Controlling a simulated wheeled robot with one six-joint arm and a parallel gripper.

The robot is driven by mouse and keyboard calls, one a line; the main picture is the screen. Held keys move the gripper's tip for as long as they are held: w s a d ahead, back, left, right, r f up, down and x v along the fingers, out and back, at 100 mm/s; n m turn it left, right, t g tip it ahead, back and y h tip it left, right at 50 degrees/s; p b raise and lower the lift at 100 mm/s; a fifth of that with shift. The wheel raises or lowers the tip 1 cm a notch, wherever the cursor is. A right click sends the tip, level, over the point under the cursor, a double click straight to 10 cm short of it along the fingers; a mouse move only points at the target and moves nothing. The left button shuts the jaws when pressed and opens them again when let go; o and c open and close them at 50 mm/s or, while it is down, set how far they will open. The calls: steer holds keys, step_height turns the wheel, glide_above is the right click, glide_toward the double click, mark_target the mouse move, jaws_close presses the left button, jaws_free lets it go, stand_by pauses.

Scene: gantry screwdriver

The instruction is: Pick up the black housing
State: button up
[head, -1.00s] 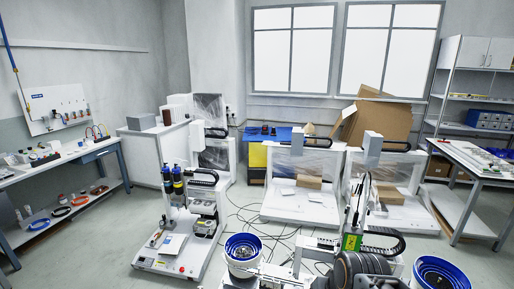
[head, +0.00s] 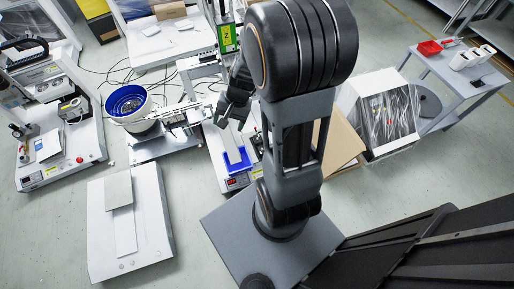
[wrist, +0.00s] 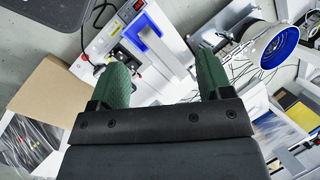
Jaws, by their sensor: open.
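My gripper (head: 231,122) is above the machine with the blue fixture (head: 238,161), in the middle of the head view. In the wrist view its two green fingers stand wide apart with nothing between them (wrist: 160,68). The blue fixture, with a pale strip beside it, also shows in the wrist view (wrist: 147,40), beyond the fingers. I cannot make out the black housing for certain in either view. Small dark parts sit beside the fixture, too small to name. My arm hides part of that machine in the head view.
A white bucket with a blue bowl (head: 128,103) stands left of the machine. A white panel (head: 150,235) is at front left. A cardboard sheet (head: 342,140) and a plastic-wrapped box (head: 388,115) are on the right. A grey table (head: 455,75) holds a red bin (head: 430,47).

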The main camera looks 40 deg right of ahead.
steer(key=w+d+f+m+t+y+b, duration=0.1)
steer(key=w+d+f+m+b, duration=0.2)
steer(key=f, duration=0.5)
steer(key=w+d+f+m+t+b, duration=0.1)
steer(key=w+f+m+b, duration=0.25)
steer(key=f, duration=0.45)
steer(key=m+t+h+b, duration=0.2)
steer(key=m+h+b, duration=0.4)
steer(key=m, duration=1.8)
glide_toward(257, 138)
steer(key=shift+m+g, duration=0.25)
steer(key=shift+g, duration=0.05)
steer(key=b+x, duration=0.1)
steer(key=x, duration=0.3)
steer(key=shift+b+x, duration=0.5)
steer(key=shift+x, duration=2.65)
steer(key=shift+w+d+r, duration=0.1)
steer(key=shift+w+r, duration=0.05)
steer(key=shift+w, duration=0.05)
steer(key=shift+c, duration=0.3)
